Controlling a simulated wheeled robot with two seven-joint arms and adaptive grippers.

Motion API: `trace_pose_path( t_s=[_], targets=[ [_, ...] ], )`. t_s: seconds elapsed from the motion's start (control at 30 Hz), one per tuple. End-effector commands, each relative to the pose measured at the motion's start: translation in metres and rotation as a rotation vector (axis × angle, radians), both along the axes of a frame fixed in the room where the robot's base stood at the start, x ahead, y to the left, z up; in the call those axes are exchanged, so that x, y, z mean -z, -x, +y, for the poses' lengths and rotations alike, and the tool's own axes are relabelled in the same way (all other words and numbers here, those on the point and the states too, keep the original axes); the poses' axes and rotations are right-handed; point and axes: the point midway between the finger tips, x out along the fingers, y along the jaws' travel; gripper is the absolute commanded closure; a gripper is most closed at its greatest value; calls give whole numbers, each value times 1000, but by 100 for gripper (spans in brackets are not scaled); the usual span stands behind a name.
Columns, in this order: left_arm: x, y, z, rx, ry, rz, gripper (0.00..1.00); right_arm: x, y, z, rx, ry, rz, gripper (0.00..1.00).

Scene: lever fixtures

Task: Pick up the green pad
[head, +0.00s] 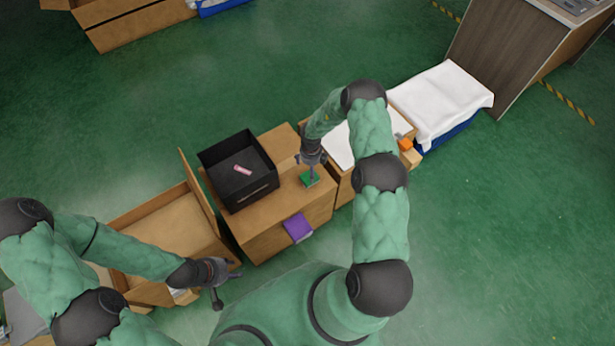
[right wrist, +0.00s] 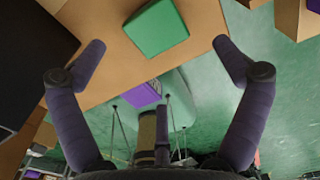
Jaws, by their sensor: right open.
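The green pad (head: 309,179) lies on the cardboard box top (head: 290,205), to the right of a black bin. My right gripper (head: 312,168) is just above the pad in the head view. In the right wrist view the pad (right wrist: 156,27) shows as a green block ahead of the open fingers (right wrist: 156,52), roughly midway between them and not touching either. My left gripper (head: 232,281) is low at the left, beside an open carton; its fingers look spread and nothing shows between them.
The black bin (head: 210,157) on the same box holds a small pink item (head: 243,170). A purple item (head: 298,228) is at the box's front side. An open carton (head: 160,225) stands left. A white-cloth-covered blue container (head: 440,100) stands at right.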

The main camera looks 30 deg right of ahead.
Motion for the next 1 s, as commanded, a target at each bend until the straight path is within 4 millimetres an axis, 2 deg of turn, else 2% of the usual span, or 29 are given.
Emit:
trace_pose_path(
  t_s=[0.03,0.1,0.2,0.43,0.7,0.8,1.0],
  targets=[
    [6,0,0,0,0,0,60,12,1,0,0,-1,1,2],
    [11,0,0,0,0,0,60,23,0,0,-1,0,1,2],
    [15,0,0,0,0,0,60,34,0,0,-2,0,0,2],
    [21,-1,0,0,0,-1,60,46,-2,1,-3,1,0,2],
    [43,-1,0,0,0,-1,60,82,-6,2,-3,0,1,2],
    [46,-1,0,0,0,-1,60,89,-6,2,-3,1,0,2],
    [44,-1,0,0,0,-1,60,88,-6,2,-3,2,-2,2]
  ],
)
